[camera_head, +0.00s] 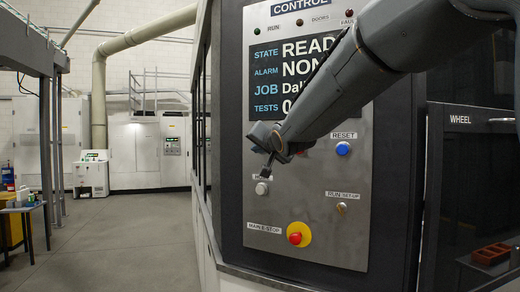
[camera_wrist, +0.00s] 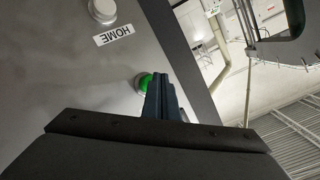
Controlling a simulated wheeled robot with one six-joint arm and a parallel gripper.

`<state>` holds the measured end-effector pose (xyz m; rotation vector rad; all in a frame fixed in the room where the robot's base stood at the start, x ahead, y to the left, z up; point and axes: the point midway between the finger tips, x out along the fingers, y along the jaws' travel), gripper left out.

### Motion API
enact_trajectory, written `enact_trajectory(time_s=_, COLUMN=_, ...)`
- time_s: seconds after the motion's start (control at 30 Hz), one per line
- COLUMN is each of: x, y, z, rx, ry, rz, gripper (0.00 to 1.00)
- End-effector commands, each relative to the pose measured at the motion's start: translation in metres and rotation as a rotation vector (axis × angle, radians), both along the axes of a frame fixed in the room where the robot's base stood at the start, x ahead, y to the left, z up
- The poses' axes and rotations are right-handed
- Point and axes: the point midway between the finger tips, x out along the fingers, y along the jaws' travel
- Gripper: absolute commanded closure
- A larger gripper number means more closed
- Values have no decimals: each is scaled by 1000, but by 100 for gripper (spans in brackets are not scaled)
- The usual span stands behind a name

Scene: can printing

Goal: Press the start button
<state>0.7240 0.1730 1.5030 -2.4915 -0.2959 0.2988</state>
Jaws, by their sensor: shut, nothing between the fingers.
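The control panel (camera_head: 315,215) is a grey upright plate with a screen, lamps and buttons. In the wrist view a green button (camera_wrist: 145,82) shows on the panel, partly covered by my gripper (camera_wrist: 164,75). Its label is not in sight. My gripper's fingers are shut together, empty, and lie right beside the green button in that view; I cannot tell whether they touch it. In the head view my gripper (camera_head: 266,172) is in front of the panel's left side, just above the white HOME button (camera_head: 262,188). My arm hides the green button there.
A blue RESET button (camera_head: 343,148), a key switch (camera_head: 341,208) and a red stop button (camera_head: 295,238) on a yellow disc are on the panel. The screen (camera_head: 275,85) is partly covered by my arm. Open floor (camera_head: 125,235) lies to the left.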

Motion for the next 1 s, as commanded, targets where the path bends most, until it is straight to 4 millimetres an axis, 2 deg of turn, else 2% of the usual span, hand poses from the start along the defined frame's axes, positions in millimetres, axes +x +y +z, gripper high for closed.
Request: enact_trajectory(time_s=1.0, x=8, y=-4, z=1, rx=-1, ry=0, rz=-1, gripper=100)
